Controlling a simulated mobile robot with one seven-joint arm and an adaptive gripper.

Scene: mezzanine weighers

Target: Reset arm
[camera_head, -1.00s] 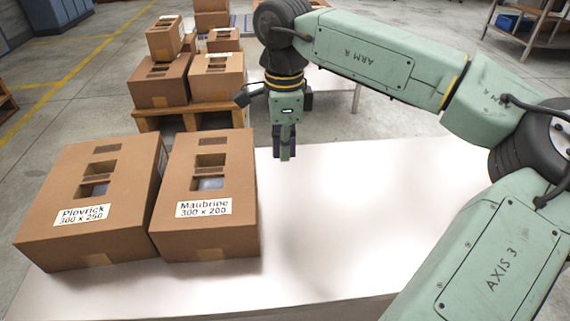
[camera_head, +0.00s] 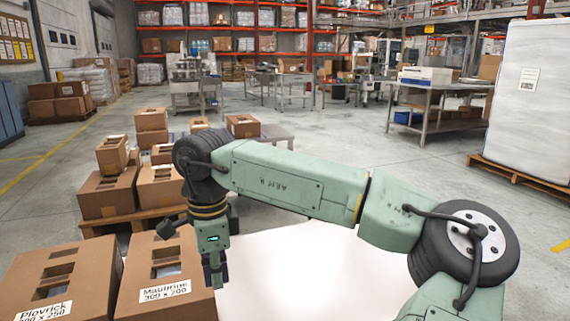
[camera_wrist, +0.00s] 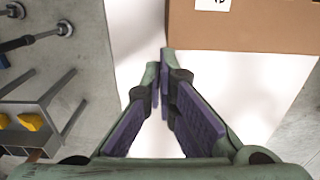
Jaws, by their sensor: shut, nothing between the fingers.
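My gripper (camera_head: 216,277) hangs down from the green arm, just right of the Maubrine box, over the white table (camera_head: 330,262). In the wrist view my gripper (camera_wrist: 160,75) shows its fingertips together with nothing between them. The brown carton labelled Maubrine 300 x 200 (camera_head: 168,275) stands on the table, beside the carton labelled Plovrick 300 x 250 (camera_head: 62,280). Both have cut-out openings on top. Part of a brown carton (camera_wrist: 245,28) also shows at the upper right of the wrist view, apart from the fingers.
Several brown cartons (camera_head: 107,192) are stacked on a wooden pallet (camera_head: 130,218) behind the table. A tall wrapped load (camera_head: 530,100) stands at the right. A metal workbench (camera_head: 440,88) and orange shelving are farther back. The table's middle is clear.

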